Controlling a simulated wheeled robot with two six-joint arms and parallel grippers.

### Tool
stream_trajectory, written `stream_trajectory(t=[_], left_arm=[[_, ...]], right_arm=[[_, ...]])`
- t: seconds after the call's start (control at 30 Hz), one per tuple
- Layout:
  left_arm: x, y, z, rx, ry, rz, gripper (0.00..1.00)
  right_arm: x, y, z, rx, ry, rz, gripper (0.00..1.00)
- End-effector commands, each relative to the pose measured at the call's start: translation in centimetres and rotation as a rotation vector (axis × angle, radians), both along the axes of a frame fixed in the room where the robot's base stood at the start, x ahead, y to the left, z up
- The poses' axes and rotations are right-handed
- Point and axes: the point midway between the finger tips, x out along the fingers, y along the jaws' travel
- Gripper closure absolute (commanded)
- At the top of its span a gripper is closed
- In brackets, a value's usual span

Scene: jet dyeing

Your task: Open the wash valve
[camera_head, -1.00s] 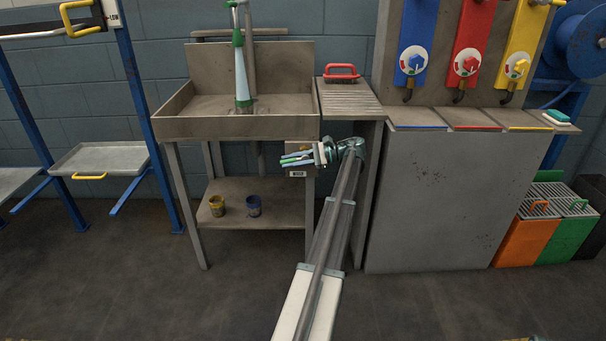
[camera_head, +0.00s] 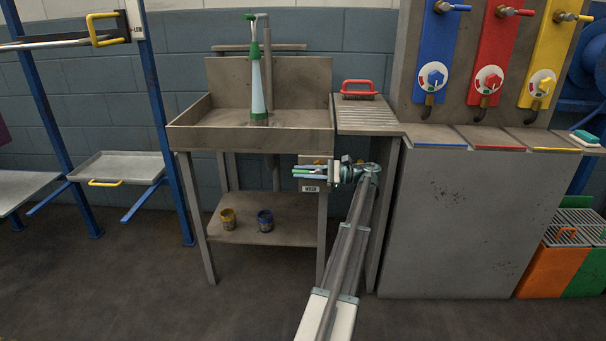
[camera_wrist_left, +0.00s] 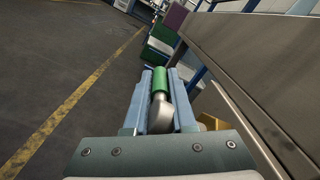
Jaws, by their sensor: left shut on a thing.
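The wash valve is on the front right of the sink stand, with a brass-coloured plate (camera_head: 310,189) bearing a label that seems to read WASH. My left gripper (camera_head: 303,173) is in front of this plate, its fingers pointing left. In the left wrist view, my left gripper (camera_wrist_left: 160,90) is shut on the valve's green handle (camera_wrist_left: 160,80), which has a grey metal lever (camera_wrist_left: 158,116) running between the fingers. A brass part (camera_wrist_left: 212,121) shows just right of the fingers. The valve body is mostly hidden by the gripper. My right gripper is not in view.
The sink (camera_head: 250,140) stands above a lower shelf (camera_head: 245,235) with a yellow and a blue pot. A red-handled brush (camera_head: 358,90) lies on the drainboard. A grey cabinet (camera_head: 460,220) stands close on the right. The floor in front is clear.

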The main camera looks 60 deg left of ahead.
Motion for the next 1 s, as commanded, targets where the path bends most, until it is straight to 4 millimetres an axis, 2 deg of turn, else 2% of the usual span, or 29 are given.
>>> stream_trajectory(t=[0.03,0.07,0.2,0.57,0.67,1.0], left_arm=[[0.0,-0.2,-0.1,-0.002,-0.001,0.001,1.0],[0.0,-0.2,-0.1,-0.002,-0.001,0.001,0.71],[0.0,-0.1,-0.1,-0.001,-0.001,0.0,0.47],[0.4,-0.3,0.0,0.0,0.0,-0.001,0.47],[1.5,-1.0,0.0,0.0,0.0,-0.002,0.47],[7.3,-5.5,-0.2,0.0,0.0,-0.003,0.47]], right_arm=[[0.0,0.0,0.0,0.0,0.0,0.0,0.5],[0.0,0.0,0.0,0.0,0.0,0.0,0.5],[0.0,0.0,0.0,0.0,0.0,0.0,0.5],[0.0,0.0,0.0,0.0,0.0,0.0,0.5],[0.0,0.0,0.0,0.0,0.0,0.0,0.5],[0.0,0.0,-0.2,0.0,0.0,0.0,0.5]])
